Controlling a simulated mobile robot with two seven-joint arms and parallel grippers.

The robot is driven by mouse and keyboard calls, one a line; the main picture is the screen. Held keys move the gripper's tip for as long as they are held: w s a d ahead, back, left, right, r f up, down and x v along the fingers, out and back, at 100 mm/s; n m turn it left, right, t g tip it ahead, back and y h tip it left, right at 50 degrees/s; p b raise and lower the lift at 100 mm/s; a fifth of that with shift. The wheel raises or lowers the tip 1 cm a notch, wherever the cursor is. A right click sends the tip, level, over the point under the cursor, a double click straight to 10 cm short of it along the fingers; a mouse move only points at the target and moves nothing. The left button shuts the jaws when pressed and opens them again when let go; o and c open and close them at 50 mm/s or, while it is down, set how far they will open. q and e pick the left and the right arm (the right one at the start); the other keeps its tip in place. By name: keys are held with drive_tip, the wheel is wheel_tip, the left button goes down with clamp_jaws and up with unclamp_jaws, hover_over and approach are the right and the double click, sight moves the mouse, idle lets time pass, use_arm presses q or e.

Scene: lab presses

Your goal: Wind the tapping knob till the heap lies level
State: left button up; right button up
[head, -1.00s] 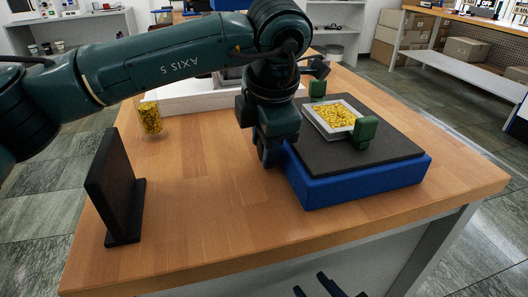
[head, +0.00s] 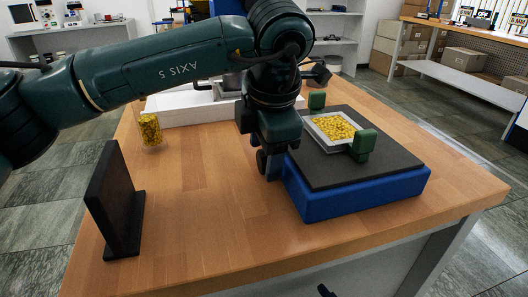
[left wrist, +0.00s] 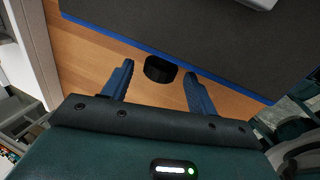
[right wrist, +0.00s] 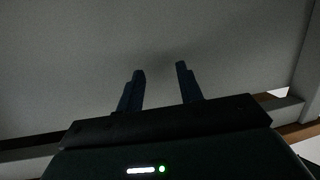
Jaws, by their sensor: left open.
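Yellow granules (head: 337,127) lie in a pale square tray (head: 314,130) on the dark top (head: 385,160) of a blue box (head: 365,195). I cannot tell whether the heap is level. In the left wrist view a black knob (left wrist: 160,69) stands by the box's blue edge. My left gripper (head: 270,165) is at the box's left side. It is open, its fingers (left wrist: 159,70) on either side of the knob with gaps showing. My right gripper (right wrist: 160,68) is open and empty before a grey surface; only a dark bit shows at the head view's bottom edge.
Green blocks (head: 362,145) stand at two opposite sides of the tray. A dark upright plate (head: 112,200) stands at the table's left, and a clear cup of yellow granules (head: 150,130) behind it. The wooden table (head: 200,220) is bare in front.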

use_arm(q)
drive_tip(key=p+v, duration=0.2)
drive_tip(key=v, duration=0.9)
drive_tip(key=shift+r, duration=0.35)
use_arm(e)
drive_tip(key=shift+s+d+r+m+g, duration=0.25)
drive_tip(key=shift+s+r+m+g, duration=0.15)
drive_tip(key=shift+s+r+g, duration=0.1)
use_arm(q)
drive_tip(key=shift+s, duration=0.1)
